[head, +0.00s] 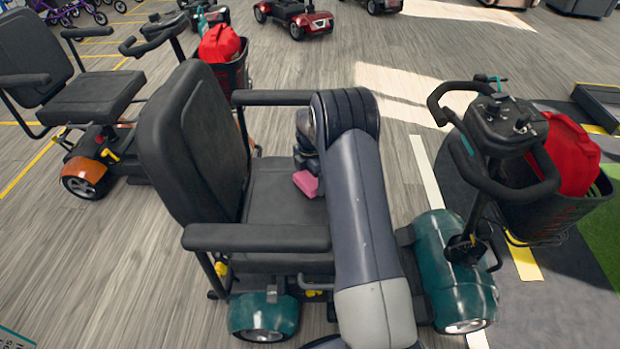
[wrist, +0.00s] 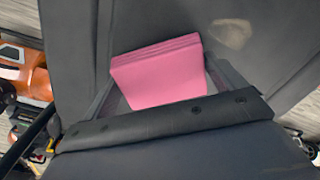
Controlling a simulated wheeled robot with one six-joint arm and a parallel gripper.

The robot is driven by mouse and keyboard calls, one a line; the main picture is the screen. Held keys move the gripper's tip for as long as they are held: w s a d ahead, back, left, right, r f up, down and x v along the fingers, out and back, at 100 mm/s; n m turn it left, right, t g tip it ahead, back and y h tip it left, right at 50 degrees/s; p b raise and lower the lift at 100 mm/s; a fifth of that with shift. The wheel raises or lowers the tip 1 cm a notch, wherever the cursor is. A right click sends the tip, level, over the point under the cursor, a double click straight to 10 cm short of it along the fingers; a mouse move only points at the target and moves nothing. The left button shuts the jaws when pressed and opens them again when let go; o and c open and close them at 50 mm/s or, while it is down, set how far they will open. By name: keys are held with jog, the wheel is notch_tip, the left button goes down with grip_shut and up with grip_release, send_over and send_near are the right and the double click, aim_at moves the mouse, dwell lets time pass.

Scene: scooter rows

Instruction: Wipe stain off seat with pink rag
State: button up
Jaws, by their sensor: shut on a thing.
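A teal scooter with a dark grey seat (head: 268,208) stands in front of me. My gripper (wrist: 163,84) is shut on the folded pink rag (wrist: 160,72), which sits between the two fingers. In the head view the rag (head: 306,183) shows low over the seat, beside my arm; I cannot tell whether it touches the seat. A pale tan stain (wrist: 232,34) shows on the grey seat surface in the wrist view, to the upper right of the rag and apart from it. In the head view my arm hides the right part of the seat, and the stain does not show.
The seat's backrest (head: 192,140) rises at left. One armrest (head: 257,238) lies nearer me and another (head: 272,98) beyond. The handlebars (head: 505,125) and a basket with a red bag (head: 572,155) stand at right. An orange scooter (head: 85,180) stands at far left.

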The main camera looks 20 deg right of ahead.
jog(key=shift+r+p, duration=1.6)
jog(key=shift+r, duration=1.15)
jog(key=shift+r+p, duration=1.1)
jog(key=shift+r, duration=0.45)
jog(key=shift+f, duration=0.1)
